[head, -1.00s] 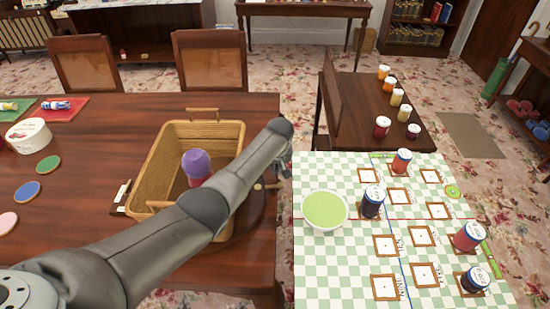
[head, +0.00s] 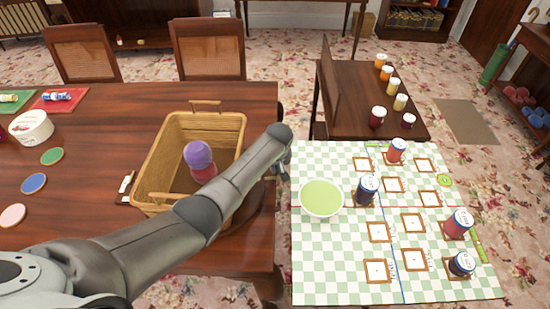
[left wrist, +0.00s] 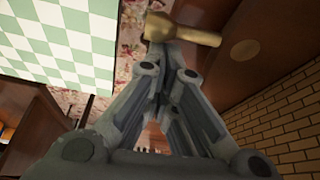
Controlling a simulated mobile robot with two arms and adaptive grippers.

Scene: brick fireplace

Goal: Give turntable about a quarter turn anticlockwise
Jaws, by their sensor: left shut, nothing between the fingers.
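The turntable (head: 252,203) is a dark round wooden disc under the wicker basket (head: 225,135), mostly hidden by the basket and my left arm. A jar with a purple lid (head: 198,156) stands in the basket. My left gripper (head: 286,165) is at the turntable's right side, near the table edge, largely hidden behind its own arm. In the left wrist view my left gripper (left wrist: 164,45) is shut and empty. Its tips are close to a pale wooden peg (left wrist: 185,30); I cannot tell whether they touch. The basket's woven wall (left wrist: 285,120) is at right. My right gripper is not in view.
Round coasters (head: 34,183) and a white tub (head: 31,127) are at left. Two chairs stand behind. A gap separates the tables.

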